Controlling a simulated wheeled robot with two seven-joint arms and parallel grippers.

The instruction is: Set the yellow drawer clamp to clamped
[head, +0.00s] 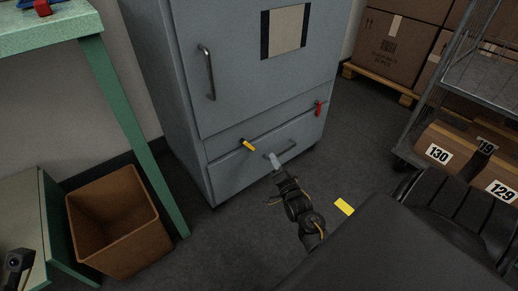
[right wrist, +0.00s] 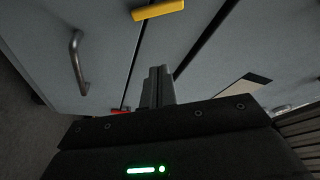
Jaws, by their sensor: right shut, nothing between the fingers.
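The yellow drawer clamp (head: 248,145) is a small lever on the grey cabinet front, at the seam above the bottom drawer (head: 235,174). In the head view it slants down to the right. In the right wrist view the yellow clamp (right wrist: 158,10) lies across the seam at the top edge. My right gripper (head: 273,160) is shut and empty, in front of the drawer, right of and slightly below the clamp. Its closed fingers (right wrist: 158,84) show apart from the clamp in the wrist view.
The drawer handle (head: 288,149) is close to my right gripper. A red clamp (head: 319,108) sits at the seam's right end. A brown bin (head: 117,225) and green table (head: 130,130) stand left; a cart with boxes (head: 455,146) stands right. Floor before the cabinet is mostly clear.

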